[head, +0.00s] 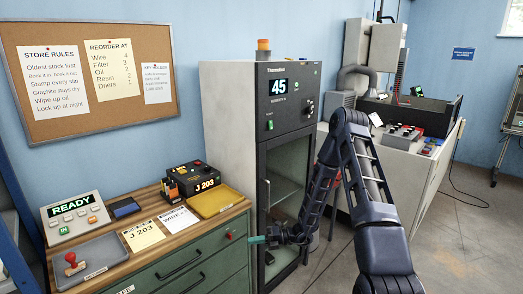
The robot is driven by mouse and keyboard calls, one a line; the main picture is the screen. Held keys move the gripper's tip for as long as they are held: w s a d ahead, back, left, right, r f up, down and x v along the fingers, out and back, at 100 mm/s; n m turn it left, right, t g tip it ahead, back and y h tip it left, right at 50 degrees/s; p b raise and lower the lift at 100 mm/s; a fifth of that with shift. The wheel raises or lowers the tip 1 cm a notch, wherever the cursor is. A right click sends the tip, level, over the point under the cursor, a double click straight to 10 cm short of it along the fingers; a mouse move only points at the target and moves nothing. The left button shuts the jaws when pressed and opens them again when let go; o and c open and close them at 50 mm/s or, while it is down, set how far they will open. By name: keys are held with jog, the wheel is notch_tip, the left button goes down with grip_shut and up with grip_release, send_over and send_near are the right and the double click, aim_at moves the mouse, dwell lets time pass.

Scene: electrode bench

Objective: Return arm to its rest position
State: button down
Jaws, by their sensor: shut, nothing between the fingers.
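A wooden-topped cabinet (236,208) with green drawer fronts stands at the lower left. Its upper green drawer front (205,254) has a dark bar handle (180,265) and a small red round piece near its right end. A white label (125,289), cut off by the bottom edge, ends in "FE"; I cannot tell for sure which drawer it marks or how far any drawer stands out. My gripper (258,240) is shut and empty, its teal fingertips pointing left by the cabinet's right front corner. I cannot tell whether they touch it.
A tall grey Thermoline cabinet (230,110) with a glass door stands close behind my gripper. The worktop holds a READY box (75,215), a grey tray with a red stamp, cards, a J 203 device (193,180) and a yellow tray (215,200).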

jog(key=s+d+r+n+g+h, duration=0.1)
jog(key=s+d+r+n+h, duration=0.2)
jog(key=r+n, duration=0.4)
jog(key=s+d+r+n+h, duration=0.2)
jog(key=d+r+n+h, duration=0.1)
jog(key=d+r+n, duration=0.4)
jog(key=s+d+r+n+g+h, duration=0.1)
jog(key=s+d+r+n+h, duration=0.15)
jog(key=r+n, duration=0.45)
jog(key=s+d+r+n+t+h, duration=0.4)
jog(key=s+d+r+n, duration=0.1)
jog(key=d+r, duration=0.4)
jog(key=s+d+r+n+t+h, duration=0.4)
jog(key=s+d+r+n, duration=0.1)
jog(key=s+d+r, duration=0.3)
notch_tip(320, 180, up, 2)
jog(key=shift+s+d+r+n+t+h, duration=0.15)
jog(key=shift+d+n+t+h, duration=0.25)
jog(key=shift+d, duration=0.5)
